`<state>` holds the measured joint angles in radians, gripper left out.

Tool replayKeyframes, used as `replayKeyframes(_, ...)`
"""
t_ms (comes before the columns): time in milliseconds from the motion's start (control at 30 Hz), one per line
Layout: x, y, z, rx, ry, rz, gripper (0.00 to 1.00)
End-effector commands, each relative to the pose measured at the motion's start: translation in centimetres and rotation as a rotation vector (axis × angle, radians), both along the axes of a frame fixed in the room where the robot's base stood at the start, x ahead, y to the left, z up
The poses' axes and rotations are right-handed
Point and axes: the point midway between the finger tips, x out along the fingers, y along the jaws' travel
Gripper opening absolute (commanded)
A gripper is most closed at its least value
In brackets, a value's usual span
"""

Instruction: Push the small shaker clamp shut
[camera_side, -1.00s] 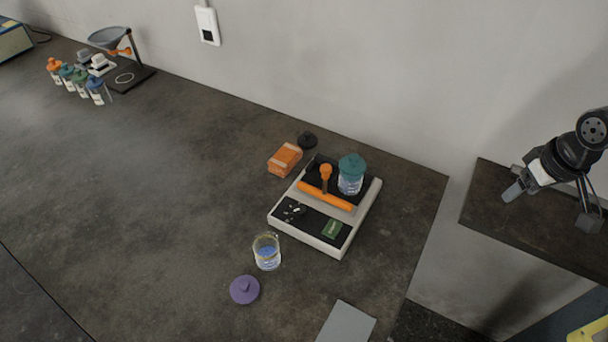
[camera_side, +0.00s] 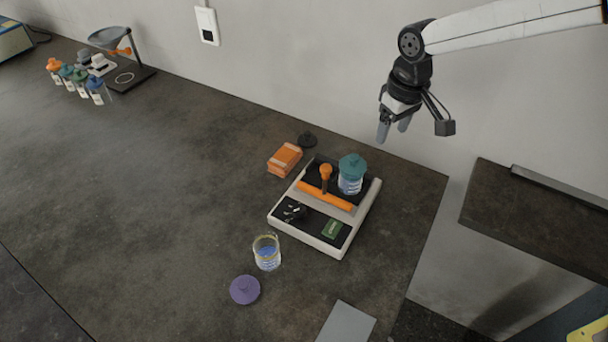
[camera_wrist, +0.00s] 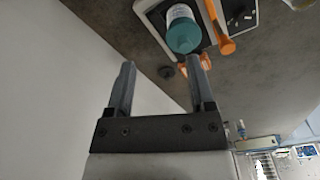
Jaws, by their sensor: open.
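The shaker (camera_side: 308,240) is a low white and black unit on the dark bench. Its small orange clamp has a long orange bar (camera_side: 325,196) and an upright knobbed lever (camera_side: 326,173). A teal-lidded jar (camera_side: 351,174) stands on the shaker's plate behind the bar. My gripper (camera_side: 394,131) is open and empty, above and to the right of the shaker, apart from it. In the wrist view, my gripper's fingers (camera_wrist: 160,78) are spread, with the teal jar lid (camera_wrist: 184,37) and orange clamp (camera_wrist: 221,30) beyond them. Whether the clamp touches the jar is unclear.
An orange box (camera_side: 284,159) and a black knob-like lid (camera_side: 307,140) sit behind the shaker. An open glass jar (camera_side: 266,253) and a purple lid (camera_side: 245,289) are in front. The wall rises close behind. The bench's left middle is clear.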

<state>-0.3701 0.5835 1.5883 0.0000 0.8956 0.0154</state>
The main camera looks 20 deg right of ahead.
Motion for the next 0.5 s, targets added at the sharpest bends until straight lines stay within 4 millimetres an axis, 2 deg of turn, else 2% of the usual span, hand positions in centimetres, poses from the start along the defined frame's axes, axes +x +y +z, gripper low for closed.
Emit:
replayKeyframes(33,0.5,1.4,-0.2,-0.003,0.007,0.021,0.69)
replayKeyframes(300,2.1,7.9,-0.5,-0.02,0.045,0.113,0.69)
replayKeyframes(500,2.4,11.1,-0.6,-0.03,0.061,0.156,0.69)
